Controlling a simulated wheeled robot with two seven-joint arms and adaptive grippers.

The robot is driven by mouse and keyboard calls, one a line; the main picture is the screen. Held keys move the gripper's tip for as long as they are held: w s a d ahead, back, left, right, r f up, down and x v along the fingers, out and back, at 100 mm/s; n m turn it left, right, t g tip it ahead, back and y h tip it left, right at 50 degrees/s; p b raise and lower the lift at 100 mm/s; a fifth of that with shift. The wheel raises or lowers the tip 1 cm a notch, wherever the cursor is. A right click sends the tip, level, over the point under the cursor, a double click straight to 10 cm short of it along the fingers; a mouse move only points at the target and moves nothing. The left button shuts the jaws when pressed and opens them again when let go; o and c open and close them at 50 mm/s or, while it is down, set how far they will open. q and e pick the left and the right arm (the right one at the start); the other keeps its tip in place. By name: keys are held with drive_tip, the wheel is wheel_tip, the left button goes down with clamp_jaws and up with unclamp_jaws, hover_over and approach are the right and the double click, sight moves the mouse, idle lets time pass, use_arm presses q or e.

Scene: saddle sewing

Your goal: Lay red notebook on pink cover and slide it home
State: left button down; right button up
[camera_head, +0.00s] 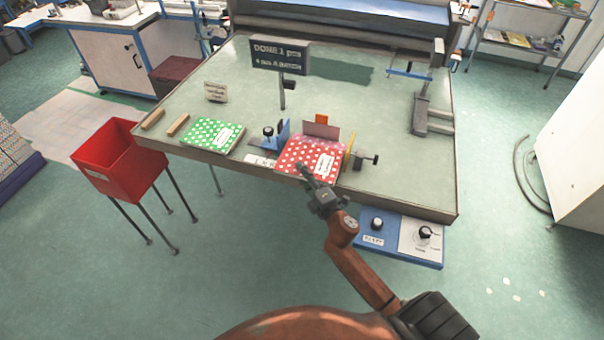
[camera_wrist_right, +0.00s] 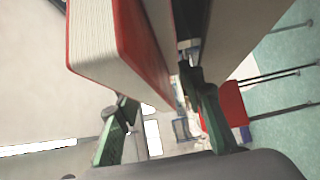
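The red notebook (camera_head: 303,153) with white dots and a white label lies level at the table's front edge, in front of the upright pink cover (camera_head: 321,130). Whether it touches the cover's lower part is hidden. My right gripper (camera_head: 309,177) is at the notebook's front edge. In the right wrist view the red notebook (camera_wrist_right: 145,55), with its pale page edges, runs between the two fingers (camera_wrist_right: 160,108). The fingers appear shut on it; one fingertip is hidden behind it. My left gripper is not in view.
A green dotted notebook (camera_head: 214,134) lies to the left. A blue clamp (camera_head: 283,133) and a yellow-edged stop (camera_head: 350,152) flank the red notebook. A sign (camera_head: 280,55) stands behind. A red bin (camera_head: 118,160) stands left; a control box (camera_head: 400,238) hangs at the front.

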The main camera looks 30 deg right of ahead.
drive_tip(key=shift+s+a, duration=0.1)
drive_tip(key=shift+a, duration=0.05)
drive_tip(key=s+a, duration=0.6)
drive_tip(key=a, duration=0.1)
drive_tip(key=shift+s+a+p, duration=0.15)
drive_tip(key=shift+a+p, duration=0.05)
drive_tip(key=shift+p, duration=0.15)
idle(1.1)
idle(0.5)
drive_tip(key=s+d+f+m+g, duration=0.1)
drive_tip(key=s+f+m+g, duration=0.25)
drive_tip(key=f, duration=0.95)
drive_tip(key=s+d+f+m+g, duration=0.15)
drive_tip(key=s+f, duration=0.25)
drive_tip(key=f, duration=1)
drive_tip(key=s+d+f+m+g, duration=0.1)
drive_tip(key=s+f+m+g, duration=0.25)
drive_tip(key=f, duration=0.95)
drive_tip(key=s+f+m+g, duration=0.4)
drive_tip(key=s+f, duration=1.3)
drive_tip(key=s, duration=0.1)
drive_tip(key=s+f+m+g, duration=0.2)
drive_tip(key=s+f, duration=0.2)
drive_tip(key=s, duration=0.7)
drive_tip(key=s+f+m+g, duration=0.2)
drive_tip(key=s+f, duration=0.1)
drive_tip(key=s, duration=0.8)
drive_tip(key=shift+s+f, duration=0.35)
drive_tip(key=shift+s, duration=0.05)
